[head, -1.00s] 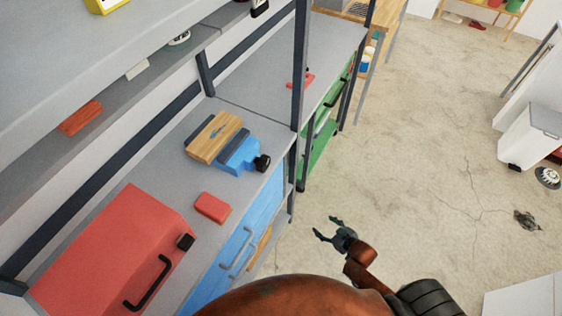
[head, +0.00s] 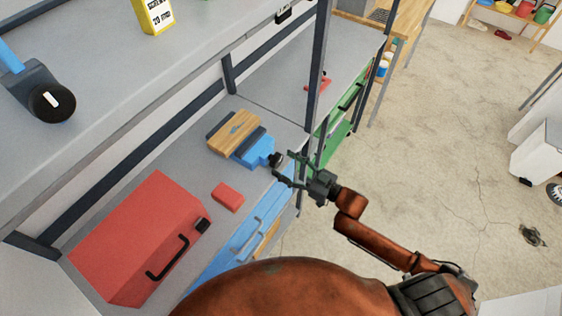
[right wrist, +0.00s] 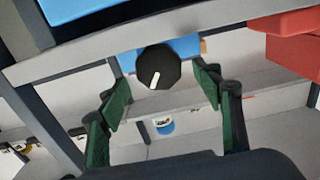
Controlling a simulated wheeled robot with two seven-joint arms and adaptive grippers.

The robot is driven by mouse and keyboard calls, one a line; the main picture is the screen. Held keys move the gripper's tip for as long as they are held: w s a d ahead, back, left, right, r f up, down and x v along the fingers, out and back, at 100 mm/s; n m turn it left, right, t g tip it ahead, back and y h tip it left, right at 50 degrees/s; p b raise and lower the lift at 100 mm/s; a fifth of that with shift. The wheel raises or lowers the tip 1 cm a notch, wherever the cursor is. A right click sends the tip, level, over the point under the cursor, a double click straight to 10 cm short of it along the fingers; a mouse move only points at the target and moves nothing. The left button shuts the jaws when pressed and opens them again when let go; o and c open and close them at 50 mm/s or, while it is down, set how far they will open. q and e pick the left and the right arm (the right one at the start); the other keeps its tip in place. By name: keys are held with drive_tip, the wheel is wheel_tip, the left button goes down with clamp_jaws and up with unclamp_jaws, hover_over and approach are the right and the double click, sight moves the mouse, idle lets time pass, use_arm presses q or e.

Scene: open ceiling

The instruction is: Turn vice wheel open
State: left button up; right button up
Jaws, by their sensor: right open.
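The blue vice (head: 256,150) sits on the grey bench top, with a wooden block (head: 234,131) between its dark jaws. Its black wheel (head: 275,160) faces the bench's front edge. In the right wrist view the wheel (right wrist: 158,68) is a black knob with a white mark, and the blue vice body (right wrist: 180,47) shows behind it. My right gripper (head: 284,166) is open, its fingertips close to the wheel. In the right wrist view its green finger pads (right wrist: 162,90) stand on either side of the wheel, with gaps visible. My left gripper is not in view.
A red toolbox (head: 135,235) and a small red box (head: 228,197) sit on the bench left of the vice. A dark upright post (head: 318,90) stands just beyond the vice. A shelf (head: 150,80) overhangs the bench. The floor (head: 420,140) at right is open.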

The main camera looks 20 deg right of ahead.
drive_tip(key=shift+x, duration=1.2)
drive_tip(key=shift+c, duration=0.7)
drive_tip(key=shift+d, duration=0.1)
drive_tip(key=c, duration=1)
